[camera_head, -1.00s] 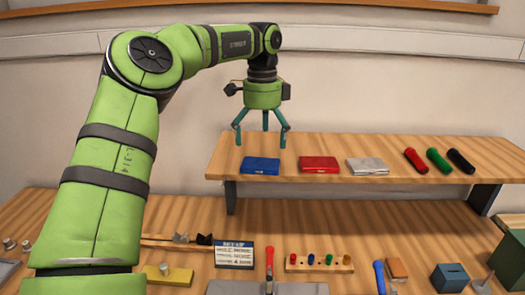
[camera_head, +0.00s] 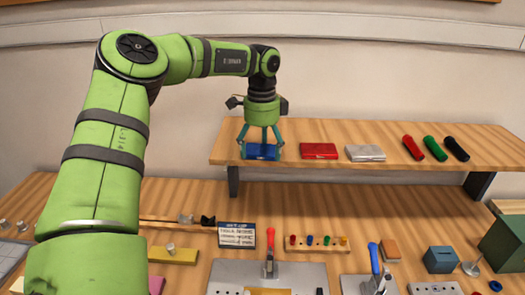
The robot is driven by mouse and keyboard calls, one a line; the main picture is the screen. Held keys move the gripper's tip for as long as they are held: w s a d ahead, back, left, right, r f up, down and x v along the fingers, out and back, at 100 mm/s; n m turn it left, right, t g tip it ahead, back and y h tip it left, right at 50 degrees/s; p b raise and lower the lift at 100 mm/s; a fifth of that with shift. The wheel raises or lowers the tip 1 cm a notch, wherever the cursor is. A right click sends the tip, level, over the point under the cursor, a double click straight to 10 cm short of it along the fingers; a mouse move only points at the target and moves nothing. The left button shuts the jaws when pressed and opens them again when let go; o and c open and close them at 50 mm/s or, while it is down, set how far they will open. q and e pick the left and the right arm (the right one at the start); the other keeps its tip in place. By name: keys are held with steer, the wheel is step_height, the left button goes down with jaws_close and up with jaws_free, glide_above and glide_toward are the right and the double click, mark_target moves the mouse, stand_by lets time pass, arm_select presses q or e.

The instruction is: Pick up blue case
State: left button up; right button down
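The blue case (camera_head: 262,152) lies flat near the left end of the raised wooden shelf. My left gripper (camera_head: 262,153) points straight down over it, its teal fingers around the case and their tips close to its sides. The fingers hide parts of the case's edges. I cannot tell whether they press on the case or only stand beside it. The case appears to rest on the shelf. My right gripper is not in view.
A red case (camera_head: 319,151) and a silver case (camera_head: 365,153) lie to the right on the shelf (camera_head: 300,168). Red, green and black cylinders (camera_head: 435,148) lie farther right. The workbench (camera_head: 340,210) below holds a small sign (camera_head: 237,235), a peg block (camera_head: 317,242) and clamps.

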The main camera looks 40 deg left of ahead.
arm_select(q)
steer(key=shift+c, duration=0.8)
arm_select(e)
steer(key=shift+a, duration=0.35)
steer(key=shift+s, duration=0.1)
